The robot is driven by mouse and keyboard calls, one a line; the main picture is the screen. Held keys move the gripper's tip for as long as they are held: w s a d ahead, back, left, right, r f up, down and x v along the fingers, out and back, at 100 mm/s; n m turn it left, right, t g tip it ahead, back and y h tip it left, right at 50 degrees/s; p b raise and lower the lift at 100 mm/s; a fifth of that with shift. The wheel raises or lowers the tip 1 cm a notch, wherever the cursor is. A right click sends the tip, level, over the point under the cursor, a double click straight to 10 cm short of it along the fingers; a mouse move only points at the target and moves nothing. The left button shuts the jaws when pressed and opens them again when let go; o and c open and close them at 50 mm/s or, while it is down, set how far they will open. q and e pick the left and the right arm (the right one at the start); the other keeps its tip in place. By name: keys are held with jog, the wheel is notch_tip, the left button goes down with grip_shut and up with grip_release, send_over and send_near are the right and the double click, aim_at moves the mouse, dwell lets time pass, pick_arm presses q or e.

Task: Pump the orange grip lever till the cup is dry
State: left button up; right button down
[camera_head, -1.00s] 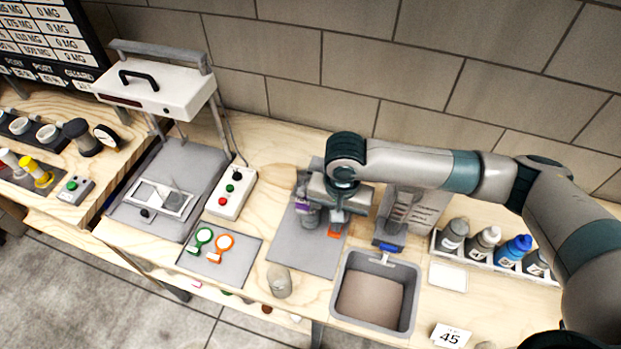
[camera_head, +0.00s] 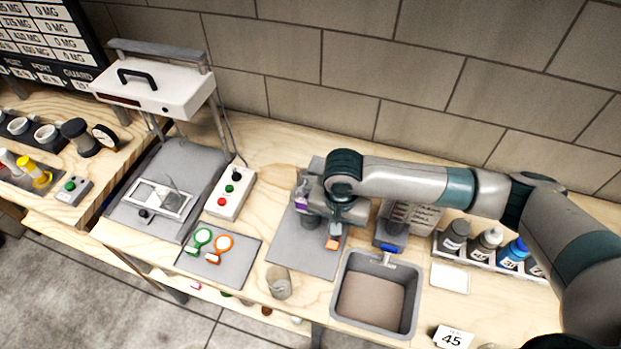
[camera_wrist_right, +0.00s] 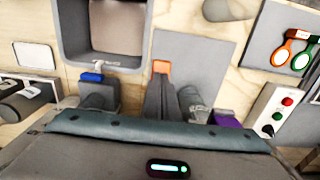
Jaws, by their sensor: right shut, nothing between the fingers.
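The orange grip lever (camera_head: 333,243) shows only as a short orange tip over the grey mat (camera_head: 290,258). In the right wrist view its orange end (camera_wrist_right: 161,67) lies just beyond my fingertips. My right gripper (camera_head: 337,230) is shut and empty, right at the lever; whether it touches the lever I cannot tell. A device with a purple part (camera_head: 302,203) stands beside the gripper, partly hidden by it. A small greyish cup-like vessel (camera_head: 279,283) stands at the table's front edge; its contents are unclear. My left gripper is out of view.
A grey basin (camera_head: 339,312) stands right of the mat. A blue-fronted device (camera_head: 389,248) is behind it, and a rack with several bottles (camera_head: 483,245) is at the right. A button box (camera_head: 231,194) and green and orange rings (camera_head: 222,243) lie left.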

jog(key=shift+r+p, duration=0.8)
jog(key=shift+r, duration=2.25)
jog(key=shift+f, duration=0.15)
jog(key=shift+f+b, duration=0.8)
jog(key=shift+f, duration=2.05)
jog(key=shift+r+p, duration=0.8)
jog(key=shift+r, duration=2.2)
jog(key=shift+r, duration=0.15)
notch_tip(320, 180, up, 5)
jog(key=shift+f, duration=0.1)
